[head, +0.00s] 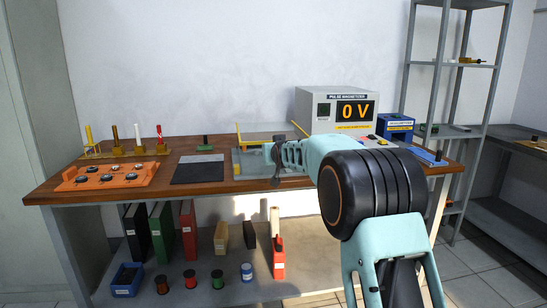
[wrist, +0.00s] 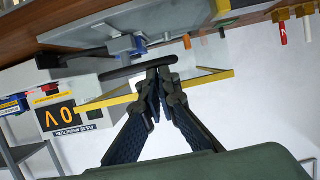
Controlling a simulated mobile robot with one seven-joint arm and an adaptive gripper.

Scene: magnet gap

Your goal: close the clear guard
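The clear guard (head: 262,128) stands raised over the pale grey fixture (head: 243,163) on the bench. It has yellow side edges, and its clear panel also shows in the wrist view (wrist: 205,77), which is upside down. A dark bar-like handle (wrist: 122,73) crosses in front of the guard there. I cannot tell whether the bar is between the fingers. In the head view my gripper (head: 277,152) is in front of the guard and hides part of the fixture.
The pulse magnetizer (head: 335,108) reads 0 V behind and right of the fixture. A blue box (head: 396,127) stands to its right. A dark mat (head: 198,170), an orange tray (head: 108,175) and a rack of upright tools (head: 125,152) lie left. Metal shelves stand at the right.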

